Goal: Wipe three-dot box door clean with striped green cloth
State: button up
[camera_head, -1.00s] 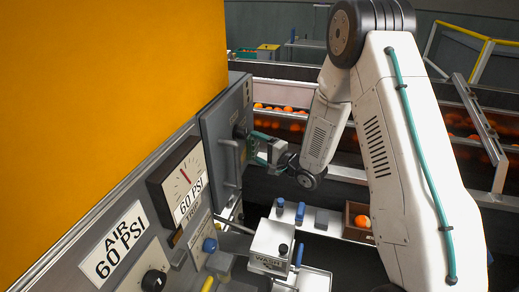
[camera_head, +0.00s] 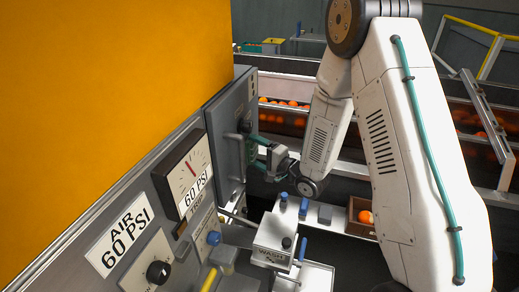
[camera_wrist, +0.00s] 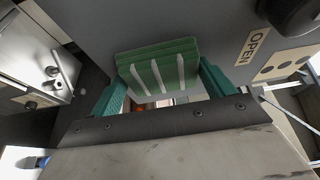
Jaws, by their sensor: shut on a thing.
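The grey box door (camera_head: 229,115) stands upright on the left machine in the head view. It fills the upper part of the wrist view (camera_wrist: 215,22), with an OPEN label and a plate of dark dots (camera_wrist: 283,67) at right. My gripper (camera_head: 256,152) is at the door's face, fingers pointing toward it. In the wrist view its teal fingers (camera_wrist: 163,93) are shut on the striped green cloth (camera_wrist: 158,66), a folded pad with white stripes. The cloth lies close against the door; I cannot tell how firmly it touches.
A dark round knob (camera_wrist: 295,12) sticks out of the door near the OPEN label. A pressure gauge (camera_head: 184,172) and a WASH box (camera_head: 273,240) are nearer. An open bin (camera_head: 358,222) holds an orange. Conveyors with oranges run behind.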

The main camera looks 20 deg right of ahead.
aim_at(253, 159)
jog(key=shift+s+a, duration=0.55)
jog(key=shift+s, duration=0.3)
jog(key=shift+s+a, duration=0.55)
jog(key=shift+s, duration=0.25)
jog(key=shift+a, duration=0.1)
jog(key=shift+w, duration=0.1)
jog(key=shift+w+d+r, duration=0.1)
jog(key=shift+w+d, duration=0.3)
jog(key=shift+w, duration=0.3)
jog(key=shift+w+d, duration=0.4)
jog(key=shift+w, duration=0.45)
jog(key=shift+c, duration=0.6)
jog(key=shift+w+d, duration=1.05)
jog(key=shift+w, duration=0.25)
jog(key=shift+w+d, duration=1)
jog(key=shift+w, duration=0.3)
jog(key=shift+s+d, duration=0.55)
jog(key=shift+d, duration=0.3)
jog(key=shift+s+d, duration=0.6)
jog(key=shift+d, duration=0.2)
jog(key=shift+s+d, duration=0.55)
jog(key=shift+d, duration=0.3)
